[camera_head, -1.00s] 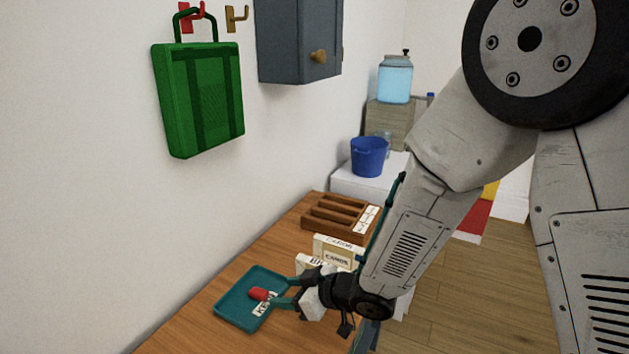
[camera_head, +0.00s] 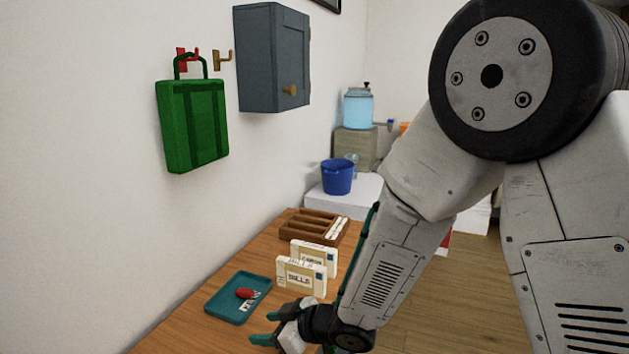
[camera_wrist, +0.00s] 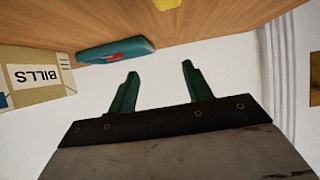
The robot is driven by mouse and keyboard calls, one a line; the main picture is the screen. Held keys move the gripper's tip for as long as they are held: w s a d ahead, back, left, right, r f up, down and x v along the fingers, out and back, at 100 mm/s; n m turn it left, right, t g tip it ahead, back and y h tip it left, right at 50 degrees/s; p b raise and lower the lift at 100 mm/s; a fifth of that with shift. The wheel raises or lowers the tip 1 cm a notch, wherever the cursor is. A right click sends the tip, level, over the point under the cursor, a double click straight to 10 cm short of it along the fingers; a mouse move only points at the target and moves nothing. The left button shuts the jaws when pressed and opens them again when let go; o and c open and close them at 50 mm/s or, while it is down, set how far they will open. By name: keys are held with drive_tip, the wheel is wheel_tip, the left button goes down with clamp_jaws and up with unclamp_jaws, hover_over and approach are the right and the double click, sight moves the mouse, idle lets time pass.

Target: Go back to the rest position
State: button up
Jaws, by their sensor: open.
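My gripper (camera_head: 264,331) is open and empty, with teal fingers. In the head view it is in front of the teal tray and apart from it, near the table's front edge. In the wrist view my gripper (camera_wrist: 158,78) shows two spread fingers with nothing between them. The teal tray (camera_head: 222,307) lies on the wooden table with a red object (camera_head: 245,293) and a white label in it. The tray (camera_wrist: 100,54) also shows in the wrist view.
Boxes marked BILLS (camera_head: 301,278) and CARDS (camera_head: 315,254) stand behind the tray. A wooden sorter (camera_head: 290,232) is farther back. A green bag (camera_head: 192,125) hangs from a red hook beside a grey cabinet (camera_head: 270,60). A blue bucket (camera_head: 337,177) and a water dispenser (camera_head: 358,108) stand beyond.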

drive_tip(key=w+d+r+m+t+h, duration=0.15)
drive_tip(key=d+r+m+h, duration=0.35)
drive_tip(key=d, duration=0.7)
drive_tip(key=w+d+r+m+t+h, duration=0.15)
drive_tip(key=d+r+h, duration=0.25)
drive_tip(key=d+r, duration=0.55)
drive_tip(key=s+d+r+m+g+h, duration=0.25)
drive_tip(key=s+d, duration=0.35)
drive_tip(key=d, duration=0.3)
drive_tip(key=s+d+r+m+g, duration=0.1)
drive_tip(key=s+d+m+g, duration=0.1)
drive_tip(key=s, duration=0.8)
drive_tip(key=s+d+r+m+g, duration=0.2)
drive_tip(key=s+d, duration=0.1)
drive_tip(key=s, duration=0.7)
drive_tip(key=shift+s+r+y, duration=0.25)
drive_tip(key=shift+s+y, duration=0.05)
drive_tip(key=shift+y, duration=0.05)
